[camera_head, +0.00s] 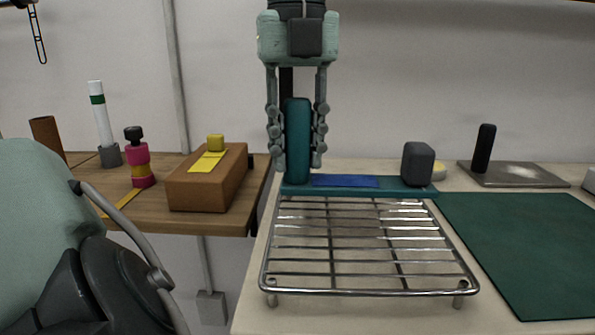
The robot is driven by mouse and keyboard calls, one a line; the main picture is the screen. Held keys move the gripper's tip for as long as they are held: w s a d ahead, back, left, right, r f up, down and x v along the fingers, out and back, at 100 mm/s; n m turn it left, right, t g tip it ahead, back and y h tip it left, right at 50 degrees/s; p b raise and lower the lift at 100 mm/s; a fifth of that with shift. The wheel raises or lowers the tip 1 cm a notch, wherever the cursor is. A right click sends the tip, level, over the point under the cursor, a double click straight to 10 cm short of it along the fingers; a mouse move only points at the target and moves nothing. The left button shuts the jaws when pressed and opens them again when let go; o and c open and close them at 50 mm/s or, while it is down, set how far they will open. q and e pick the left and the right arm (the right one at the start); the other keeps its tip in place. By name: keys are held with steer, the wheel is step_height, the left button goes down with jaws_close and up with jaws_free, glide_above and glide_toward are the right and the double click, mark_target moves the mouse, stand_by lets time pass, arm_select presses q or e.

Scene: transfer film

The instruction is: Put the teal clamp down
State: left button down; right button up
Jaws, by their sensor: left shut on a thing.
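The teal clamp (297,135) has an upright teal grip, a flat teal bar with a blue strip, and a dark grey block at the bar's right end. My left gripper (297,165) points down from above, with its fingers on both sides of the upright grip, shut on it. The clamp is upright and its bar is level, at the far edge of the wire rack (331,240). I cannot tell whether the bar touches the rack. My right gripper is not in view.
The rack's wires are bare in front of the clamp. A green mat (530,250) lies to the right, with a metal plate bearing a black post (484,150) behind it. A brown box (205,185) and pink bottle (139,160) stand on the wooden table at left, beyond a gap.

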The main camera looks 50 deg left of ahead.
mark_target(297, 172)
arm_select(q)
step_height(297, 172, down, 4)
steer(key=shift+r, duration=0.25)
steer(key=shift+f, duration=0.15)
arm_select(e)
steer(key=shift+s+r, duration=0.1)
arm_select(q)
steer(key=c, duration=1.6)
jaws_free()
steer(key=o, duration=0.4)
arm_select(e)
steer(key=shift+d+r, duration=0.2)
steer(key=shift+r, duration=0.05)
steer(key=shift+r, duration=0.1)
